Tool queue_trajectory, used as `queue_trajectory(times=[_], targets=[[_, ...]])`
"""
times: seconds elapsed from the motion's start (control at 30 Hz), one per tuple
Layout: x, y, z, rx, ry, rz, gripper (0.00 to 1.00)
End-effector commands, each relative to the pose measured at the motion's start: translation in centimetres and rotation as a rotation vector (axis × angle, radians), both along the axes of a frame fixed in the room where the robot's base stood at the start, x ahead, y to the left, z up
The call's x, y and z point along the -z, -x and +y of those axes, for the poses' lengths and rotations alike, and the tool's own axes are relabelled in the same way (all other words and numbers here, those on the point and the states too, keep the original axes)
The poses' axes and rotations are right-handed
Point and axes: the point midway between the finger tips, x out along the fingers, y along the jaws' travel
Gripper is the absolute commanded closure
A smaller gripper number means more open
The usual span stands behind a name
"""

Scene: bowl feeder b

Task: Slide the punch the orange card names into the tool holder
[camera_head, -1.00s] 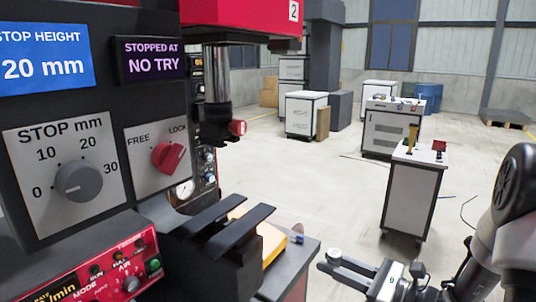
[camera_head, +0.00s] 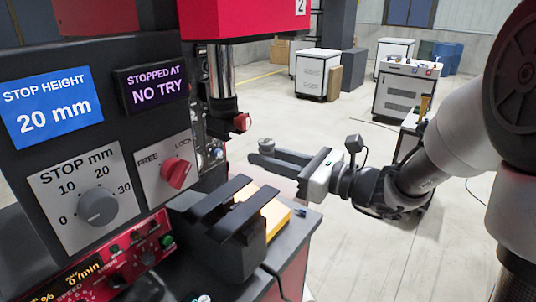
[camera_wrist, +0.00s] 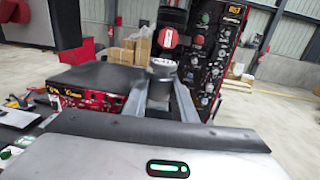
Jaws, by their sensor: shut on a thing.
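My gripper (camera_head: 285,158) is shut on a short grey cylindrical punch (camera_head: 267,146), held at its fingertips. In the wrist view the punch (camera_wrist: 161,70) stands roughly upright between the fingers (camera_wrist: 160,90). The tool holder (camera_head: 221,106) is the dark block under the bright ram, with a red knob (camera_head: 242,122) on its side. The punch is below and to the right of it, apart from it. In the wrist view the red knob (camera_wrist: 168,38) shows just beyond the punch. No readable orange card shows.
The front panel has a "STOP HEIGHT 20 mm" sign (camera_head: 52,107), a "STOPPED AT NO TRY" display (camera_head: 155,92), a stop dial (camera_head: 97,207) and a red FREE/LOCK knob (camera_head: 174,173).

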Motion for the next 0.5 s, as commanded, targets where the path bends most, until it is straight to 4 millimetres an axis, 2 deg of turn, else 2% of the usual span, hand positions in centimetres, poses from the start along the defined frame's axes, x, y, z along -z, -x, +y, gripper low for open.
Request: queue_trajectory(times=[0.27,0.5], targets=[[-0.1,-0.4,0.7,-0.008,-0.002,-0.002,1.0],[-0.1,-1.5,2.7,-0.009,-0.004,-0.002,1.0]])
